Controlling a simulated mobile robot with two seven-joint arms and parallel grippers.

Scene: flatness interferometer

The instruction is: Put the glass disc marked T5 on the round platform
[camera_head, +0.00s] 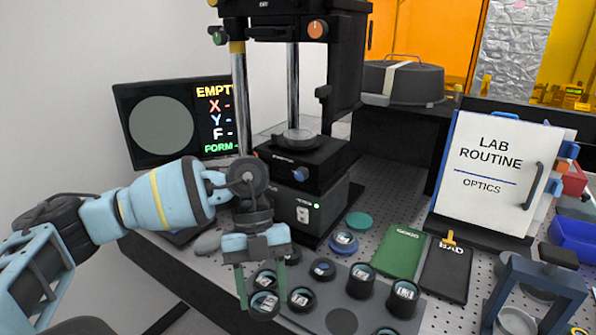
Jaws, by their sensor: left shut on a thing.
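My left gripper (263,296) comes in from the left and points down over the front of the bench. Its fingers are shut on a dark-rimmed glass disc (264,306) low in front of the instrument. The mark on this disc is too small to read, so I cannot tell whether it is T5. The round platform (298,139) is a grey metal disc on top of the black instrument stage, behind and above the gripper. Nothing shows resting on it. My right gripper is not in view.
Several other dark-ringed discs (361,281) stand around the gripper on a grey mat (310,320). Green (400,250) and black (447,272) pads lie to the right, before a "LAB ROUTINE" board (495,165). The instrument's posts and black overhead body (345,60) surround the platform. A monitor (165,125) stands left.

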